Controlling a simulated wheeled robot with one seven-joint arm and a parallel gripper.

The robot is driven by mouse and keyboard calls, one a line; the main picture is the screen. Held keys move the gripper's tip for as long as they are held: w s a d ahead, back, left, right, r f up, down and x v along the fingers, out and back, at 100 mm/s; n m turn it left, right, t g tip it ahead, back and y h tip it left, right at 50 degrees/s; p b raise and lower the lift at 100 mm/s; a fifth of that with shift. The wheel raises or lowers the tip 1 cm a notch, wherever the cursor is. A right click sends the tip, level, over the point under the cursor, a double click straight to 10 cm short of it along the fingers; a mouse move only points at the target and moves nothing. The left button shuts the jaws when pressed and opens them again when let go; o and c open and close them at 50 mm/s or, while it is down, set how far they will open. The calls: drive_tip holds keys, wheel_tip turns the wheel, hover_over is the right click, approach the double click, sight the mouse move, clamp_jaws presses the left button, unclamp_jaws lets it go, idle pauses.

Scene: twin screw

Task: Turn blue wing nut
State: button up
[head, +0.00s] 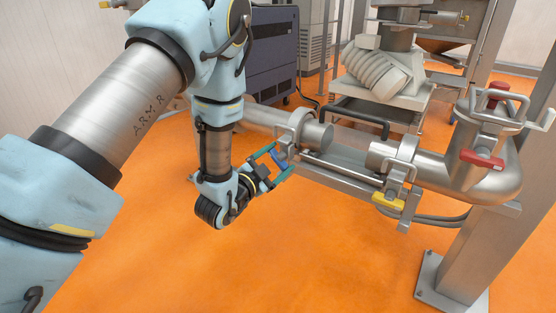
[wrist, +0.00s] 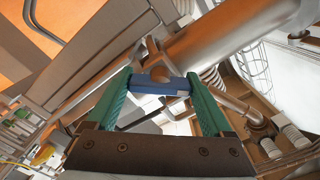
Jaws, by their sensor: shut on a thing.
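The blue wing nut (wrist: 160,86) sits between the two green fingers of my gripper (wrist: 158,100) in the wrist view, at the clamp around the steel pipe. My gripper is shut on it, one finger at each end of the nut. In the head view my gripper (head: 272,160) reaches the clamp on the left pipe from the lower left, and a little of the blue wing nut (head: 279,157) shows between the fingers. The fingers partly hide the nut there.
A yellow wing nut (head: 388,201) sits below the clamp on the right pipe. A red handle (head: 482,160) is at the pipe elbow (head: 491,184). A steel post (head: 478,245) stands at right. The orange floor (head: 310,255) in front is clear.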

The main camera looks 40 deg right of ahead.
drive_tip(key=shift+c, duration=1)
drive_tip(key=shift+n, duration=0.3)
drive_tip(key=n+b, duration=0.1)
drive_tip(key=n, duration=0.2)
drive_tip(key=shift+f+b, duration=0.1)
drive_tip(key=shift+b, duration=0.3)
drive_tip(key=shift+n+b, duration=0.55)
drive_tip(key=shift+n, duration=1.85)
drive_tip(key=o, duration=1.1)
drive_tip(key=shift+o, duration=0.2)
drive_tip(key=shift+a, duration=0.1)
drive_tip(key=v, duration=1)
drive_tip(key=shift+a+b, duration=0.35)
